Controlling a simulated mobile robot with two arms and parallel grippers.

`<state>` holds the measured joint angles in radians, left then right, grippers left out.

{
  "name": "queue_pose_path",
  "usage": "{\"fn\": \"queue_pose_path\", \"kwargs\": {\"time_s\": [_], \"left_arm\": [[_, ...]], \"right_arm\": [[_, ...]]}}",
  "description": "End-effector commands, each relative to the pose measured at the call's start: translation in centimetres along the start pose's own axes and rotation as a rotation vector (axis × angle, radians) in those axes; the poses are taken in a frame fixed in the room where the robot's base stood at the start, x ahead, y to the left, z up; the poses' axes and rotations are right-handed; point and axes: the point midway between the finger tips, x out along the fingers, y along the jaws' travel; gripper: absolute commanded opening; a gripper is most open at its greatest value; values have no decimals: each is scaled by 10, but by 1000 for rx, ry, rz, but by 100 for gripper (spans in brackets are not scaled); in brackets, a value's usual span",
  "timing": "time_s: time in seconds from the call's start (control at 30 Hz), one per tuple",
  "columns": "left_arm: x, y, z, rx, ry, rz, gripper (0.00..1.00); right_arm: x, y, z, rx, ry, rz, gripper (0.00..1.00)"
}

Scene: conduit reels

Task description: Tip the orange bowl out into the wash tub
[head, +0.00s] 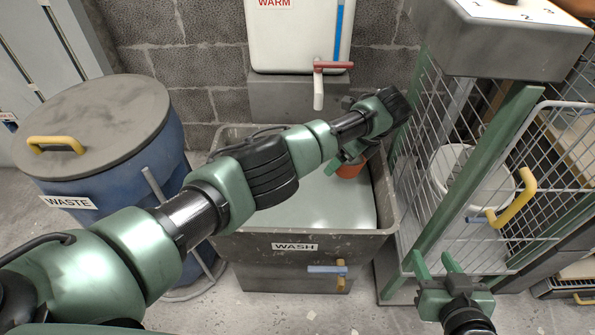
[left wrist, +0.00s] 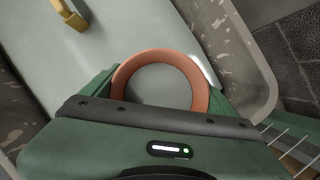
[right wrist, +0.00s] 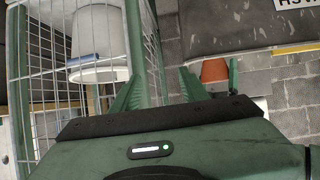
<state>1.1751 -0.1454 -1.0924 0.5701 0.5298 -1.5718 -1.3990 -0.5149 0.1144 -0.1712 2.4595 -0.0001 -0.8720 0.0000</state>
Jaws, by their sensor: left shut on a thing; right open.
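The orange bowl (head: 350,168) is over the wash tub (head: 228,190), near its right side and partly hidden by my left arm. My left gripper (head: 345,158) is shut on it. In the left wrist view the bowl (left wrist: 127,68) shows as an orange ring between the fingers; its inside looks grey, and I cannot tell what it holds. In the right wrist view, which is upside down, the bowl (right wrist: 215,70) looks upright. The tub holds pale grey-green liquid. My right gripper (head: 435,265) is open and empty, at the front right of the tub.
A blue waste bin (head: 140,155) with a grey lid stands left of the tub. A wire cage (head: 415,130) with a yellow handle (head: 518,200) stands close on the right. Behind the tub, a white tank (head: 295,40) has a red-handled tap (head: 318,85) above its far edge.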

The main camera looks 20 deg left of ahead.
Motion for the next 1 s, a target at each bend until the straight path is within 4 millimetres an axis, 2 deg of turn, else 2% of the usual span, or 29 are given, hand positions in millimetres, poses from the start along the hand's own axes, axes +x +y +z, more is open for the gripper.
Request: {"fn": "queue_pose_path", "kwargs": {"time_s": [0.17, 0.27, 0.37, 0.47, 0.57, 0.77, 1.0], "left_arm": [[-2, 0, 1, -2, -1, -1, 36], [-5, 1, 3, -7, 5, -13, 36], [-8, 3, 6, -16, 15, -32, 36], [-8, 4, 7, -25, 28, -53, 36], [-9, 7, 8, -33, 41, -73, 36], [-12, 14, 14, -66, 90, -150, 36], [-12, 21, 18, -99, 138, -229, 36]], "right_arm": [[-1, 0, 1, 0, -14, 1, 44], [-10, 4, 20, 1, -124, 8, 44], [-30, 9, 55, 4, -328, 19, 44], [-60, 14, 93, 10, -545, 31, 44], [-100, 18, 126, 18, -763, 42, 44], [-66, 17, 154, 18, -788, 35, 44], [-33, 14, 212, 16, -819, 27, 44]]}}
